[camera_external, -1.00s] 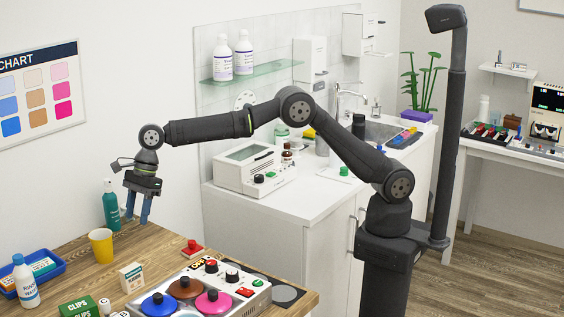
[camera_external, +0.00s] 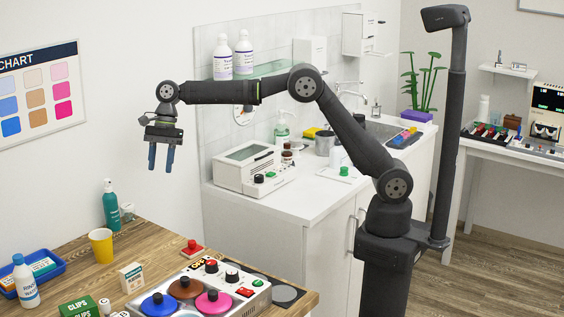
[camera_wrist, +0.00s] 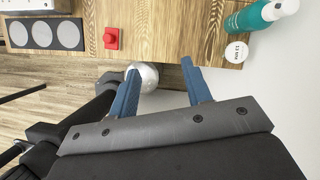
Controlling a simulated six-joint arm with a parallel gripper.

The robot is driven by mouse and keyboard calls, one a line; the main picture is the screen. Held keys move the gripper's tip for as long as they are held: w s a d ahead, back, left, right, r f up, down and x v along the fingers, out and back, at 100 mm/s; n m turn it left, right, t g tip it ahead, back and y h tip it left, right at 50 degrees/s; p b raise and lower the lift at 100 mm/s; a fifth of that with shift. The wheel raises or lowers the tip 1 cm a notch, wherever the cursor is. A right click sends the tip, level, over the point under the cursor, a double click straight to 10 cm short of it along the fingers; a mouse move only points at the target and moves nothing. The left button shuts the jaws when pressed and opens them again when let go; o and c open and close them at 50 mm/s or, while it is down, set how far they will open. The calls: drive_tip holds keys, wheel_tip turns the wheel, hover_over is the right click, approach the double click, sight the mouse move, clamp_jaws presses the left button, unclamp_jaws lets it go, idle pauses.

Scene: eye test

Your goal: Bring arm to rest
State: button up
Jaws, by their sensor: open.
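My gripper (camera_external: 161,158) is open and empty, with its blue fingers pointing down. It hangs in the air well above the back edge of the wooden table (camera_external: 150,243), in front of the white wall. My arm reaches left from its base beside the white counter. In the wrist view the gripper's two blue fingers (camera_wrist: 160,92) stand apart with nothing held between them. A round whitish thing (camera_wrist: 147,76) shows beyond the left finger, partly hidden by it.
The table holds a yellow cup (camera_external: 101,246), a green bottle (camera_external: 111,208), a red button block (camera_external: 192,247) and a device with coloured discs (camera_external: 205,290). The counter (camera_external: 300,205) carries a white instrument (camera_external: 250,168). A glass shelf (camera_external: 262,69) with bottles is behind my arm.

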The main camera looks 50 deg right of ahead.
drive_tip(key=d+r+n, duration=0.2)
drive_tip(key=d+r, duration=0.1)
drive_tip(key=d, duration=1)
drive_tip(key=d+r+n+g+h, duration=0.1)
drive_tip(key=d+r, duration=0.3)
drive_tip(key=d, duration=0.9)
drive_tip(key=d+r+n+g, duration=0.1)
drive_tip(key=d+r+n, duration=0.2)
drive_tip(key=d, duration=1)
drive_tip(key=shift+r+n, duration=0.3)
drive_tip(key=shift+r, duration=0.45)
drive_tip(key=shift+a, duration=0.1)
drive_tip(key=w+a+f+m, duration=0.1)
drive_tip(key=a+f, duration=0.1)
drive_tip(key=a, duration=0.8)
drive_tip(key=w+a+f+m, duration=0.1)
drive_tip(key=a+f+m, duration=0.1)
drive_tip(key=a, duration=0.8)
drive_tip(key=shift+a+t, duration=0.35)
drive_tip(key=shift+t, duration=0.05)
drive_tip(key=shift+d, duration=0.1)
